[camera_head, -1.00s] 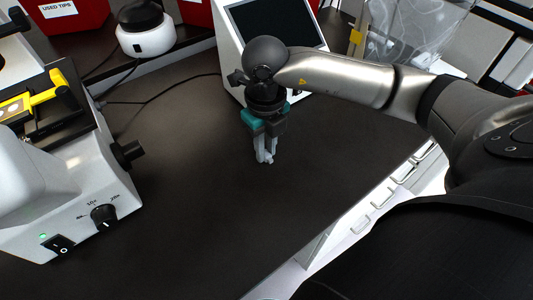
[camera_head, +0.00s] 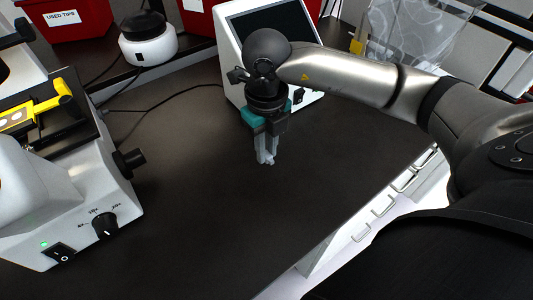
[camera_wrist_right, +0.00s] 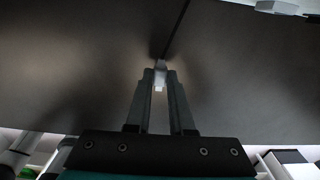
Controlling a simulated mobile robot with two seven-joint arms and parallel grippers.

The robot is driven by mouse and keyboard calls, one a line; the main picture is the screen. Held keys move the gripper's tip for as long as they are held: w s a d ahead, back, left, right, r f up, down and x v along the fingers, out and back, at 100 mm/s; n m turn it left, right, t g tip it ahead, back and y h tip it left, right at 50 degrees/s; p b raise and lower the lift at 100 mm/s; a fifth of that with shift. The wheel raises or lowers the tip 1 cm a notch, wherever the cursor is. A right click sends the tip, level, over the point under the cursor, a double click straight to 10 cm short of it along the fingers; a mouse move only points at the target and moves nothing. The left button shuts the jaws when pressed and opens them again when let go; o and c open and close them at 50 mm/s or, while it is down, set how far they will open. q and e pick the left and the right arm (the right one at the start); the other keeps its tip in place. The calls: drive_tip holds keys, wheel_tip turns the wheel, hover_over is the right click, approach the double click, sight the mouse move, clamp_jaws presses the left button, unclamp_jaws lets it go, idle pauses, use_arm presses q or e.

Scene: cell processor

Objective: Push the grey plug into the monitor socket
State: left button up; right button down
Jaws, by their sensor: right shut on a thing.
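My right gripper (camera_head: 266,160) points down over the dark bench in the head view, in front of the monitor (camera_head: 230,62). In the right wrist view its fingers (camera_wrist_right: 160,78) are shut on a small light grey piece, the grey plug (camera_wrist_right: 160,68), at the fingertips. The plug is apart from the monitor. The monitor is a white box with a dark tilted screen. A small dark spot (camera_head: 298,96) on its lower right front may be the socket; I cannot tell for sure. My left gripper is not in view.
A white microscope (camera_head: 60,215) with knobs and a switch stands at the left. A thin black cable (camera_head: 165,95) runs across the bench (camera_head: 200,220) towards the monitor. A white round device (camera_head: 150,48) and red bins (camera_head: 75,18) stand behind. The bench middle is clear.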

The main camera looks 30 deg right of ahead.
wheel_tip(320, 180, up, 17)
drive_tip(key=p, duration=0.3)
drive_tip(key=shift+r, duration=0.15)
drive_tip(key=c, duration=1.4)
unclamp_jaws()
clamp_jaws()
